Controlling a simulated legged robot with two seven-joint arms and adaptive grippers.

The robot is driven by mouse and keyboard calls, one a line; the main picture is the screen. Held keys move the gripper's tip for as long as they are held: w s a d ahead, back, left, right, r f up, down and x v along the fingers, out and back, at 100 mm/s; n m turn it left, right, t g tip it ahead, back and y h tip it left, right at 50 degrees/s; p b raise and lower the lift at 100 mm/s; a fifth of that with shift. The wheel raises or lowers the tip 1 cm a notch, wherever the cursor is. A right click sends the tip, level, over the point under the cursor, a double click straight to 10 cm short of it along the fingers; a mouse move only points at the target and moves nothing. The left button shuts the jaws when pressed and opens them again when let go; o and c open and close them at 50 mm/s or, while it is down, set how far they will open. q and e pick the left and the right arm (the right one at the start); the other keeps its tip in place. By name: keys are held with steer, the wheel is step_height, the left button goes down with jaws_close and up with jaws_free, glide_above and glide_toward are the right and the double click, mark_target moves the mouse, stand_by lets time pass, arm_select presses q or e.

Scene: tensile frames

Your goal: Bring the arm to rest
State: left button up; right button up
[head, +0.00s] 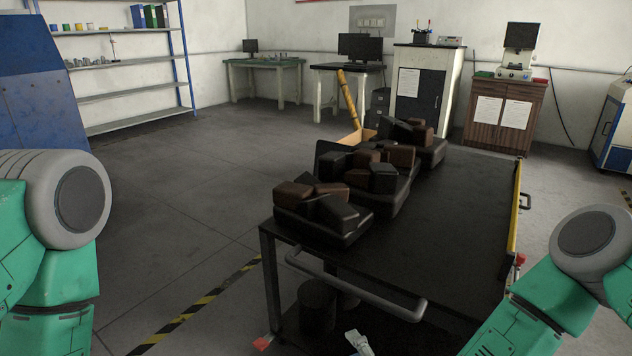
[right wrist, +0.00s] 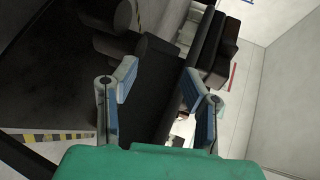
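My right arm (head: 555,285), green with a grey joint, comes in at the lower right of the head view, in front of the cart's right corner. In the right wrist view my right gripper (right wrist: 162,108) has its two blue-grey fingers spread apart with nothing held between them. My left arm (head: 60,225) shows at the left edge of the head view, over open floor. My left gripper is out of view. A small pale part (head: 358,342) shows at the bottom of the head view; I cannot tell for sure what it is.
A black cart (head: 450,215) with a grey handle (head: 350,287) stands ahead. Dark trays (head: 365,235) of black and brown blocks sit along its left side; its right side is bare. Shelves (head: 130,92) and desks line the walls. The floor at left is clear.

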steer(key=s+d+f+n+g, duration=0.2)
steer(key=s+f+n+g, duration=0.4)
steer(key=s, duration=0.5)
steer(key=s+d+f+n+g+h, duration=0.1)
steer(key=s+d+f+n+g, duration=0.15)
steer(key=s+d, duration=0.3)
steer(key=s+d+f+n+g+h, duration=0.1)
steer(key=s+d+f+n+g, duration=0.1)
steer(key=s+d+n, duration=0.3)
steer(key=s+d+r+n+g+h+p, duration=0.1)
steer(key=s+d+r+g+h, duration=0.2)
steer(key=s+d, duration=0.4)
step_height(320, 180, up, 12)
steer(key=p, duration=1.2)
steer(key=shift+w+a+r+y, duration=0.15)
steer(key=shift+w+a+y, duration=0.1)
steer(key=shift+w+y, duration=0.05)
steer(key=shift+w+t, duration=0.1)
steer(key=shift+t, duration=0.15)
